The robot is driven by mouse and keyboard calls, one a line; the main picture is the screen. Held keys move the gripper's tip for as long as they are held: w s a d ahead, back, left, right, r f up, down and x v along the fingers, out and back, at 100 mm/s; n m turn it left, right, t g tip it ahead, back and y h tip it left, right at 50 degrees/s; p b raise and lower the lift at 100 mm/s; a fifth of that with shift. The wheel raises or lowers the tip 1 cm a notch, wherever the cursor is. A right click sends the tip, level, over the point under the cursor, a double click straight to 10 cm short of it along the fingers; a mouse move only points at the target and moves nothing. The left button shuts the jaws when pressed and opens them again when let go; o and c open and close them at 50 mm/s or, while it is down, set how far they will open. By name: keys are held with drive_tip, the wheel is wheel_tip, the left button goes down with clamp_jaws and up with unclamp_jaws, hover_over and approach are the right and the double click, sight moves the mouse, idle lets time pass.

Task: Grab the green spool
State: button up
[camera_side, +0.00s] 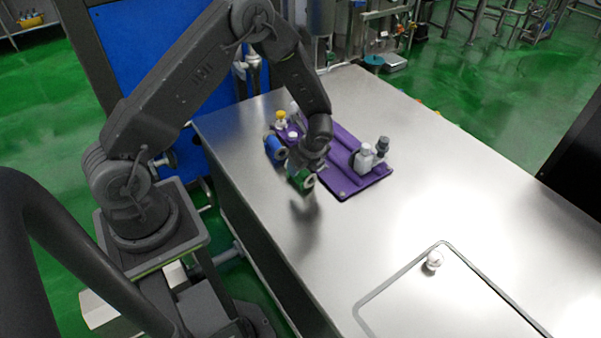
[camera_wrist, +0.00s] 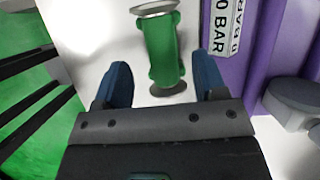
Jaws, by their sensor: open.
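The green spool (camera_wrist: 163,50) lies on the steel table in the wrist view, with a pale flange at its far end and a dark one at its near end. My gripper (camera_wrist: 160,78) is open, with a blue finger on each side of the spool's near end and gaps between. In the side view my gripper (camera_side: 312,165) is low over the table, right at the green spool (camera_side: 301,181), and partly hides it. I cannot tell whether a finger touches it.
A blue spool (camera_side: 275,148) lies just behind the green one. A small white round object (camera_side: 433,260) stands at the front right. The table between is clear.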

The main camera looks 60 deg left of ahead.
drive_tip(key=shift+x, duration=1.55)
drive_tip(key=shift+w+a, duration=0.1)
drive_tip(key=shift+r, duration=0.1)
clamp_jaws()
